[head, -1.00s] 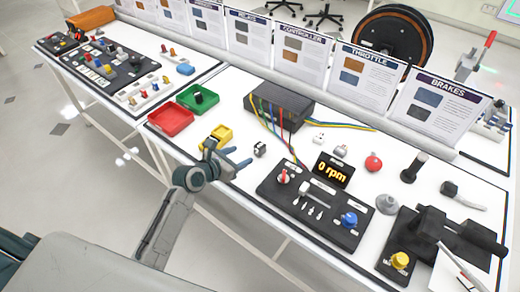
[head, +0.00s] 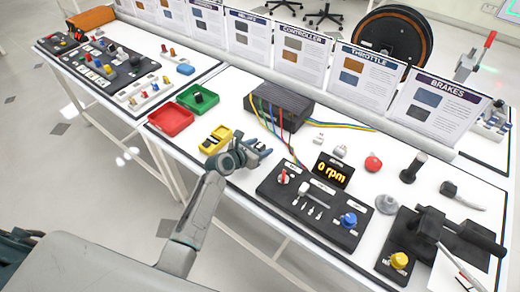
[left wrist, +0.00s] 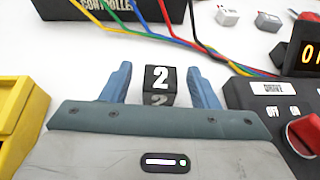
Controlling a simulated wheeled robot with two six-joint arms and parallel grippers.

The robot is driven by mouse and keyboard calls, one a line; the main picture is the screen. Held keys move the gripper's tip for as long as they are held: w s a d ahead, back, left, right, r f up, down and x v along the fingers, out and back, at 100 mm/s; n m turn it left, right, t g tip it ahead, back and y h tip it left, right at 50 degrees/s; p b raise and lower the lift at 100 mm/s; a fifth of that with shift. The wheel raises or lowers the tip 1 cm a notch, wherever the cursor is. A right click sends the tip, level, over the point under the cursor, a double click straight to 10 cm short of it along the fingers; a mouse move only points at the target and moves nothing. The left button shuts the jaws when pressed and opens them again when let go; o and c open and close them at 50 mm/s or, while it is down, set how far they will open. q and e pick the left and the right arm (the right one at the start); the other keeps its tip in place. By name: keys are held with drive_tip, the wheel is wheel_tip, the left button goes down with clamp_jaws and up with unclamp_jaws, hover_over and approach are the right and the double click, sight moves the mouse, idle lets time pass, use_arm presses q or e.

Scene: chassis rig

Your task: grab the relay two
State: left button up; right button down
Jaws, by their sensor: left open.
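The relay two is a small black cube with a white "2" on its face (left wrist: 160,80). In the left wrist view it stands on the white table between and just ahead of the blue fingers of my left gripper (left wrist: 158,88). The fingers are open, one on each side of it, with gaps showing. In the head view my left gripper (head: 257,150) is low over the table, and its fingers mostly hide the cube. My right gripper is not in view.
The yellow tray (head: 214,140) is just left of the gripper. The black controller box (head: 280,103) with coloured wires lies behind. The black drive panel (head: 312,205) with a red knob (left wrist: 305,133) is close on the right. Red (head: 170,118) and green (head: 199,97) trays stand further left.

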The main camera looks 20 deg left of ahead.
use_arm(q)
drive_tip(key=c, duration=1.1)
drive_tip(key=shift+o, duration=0.2)
drive_tip(key=shift+r, duration=0.1)
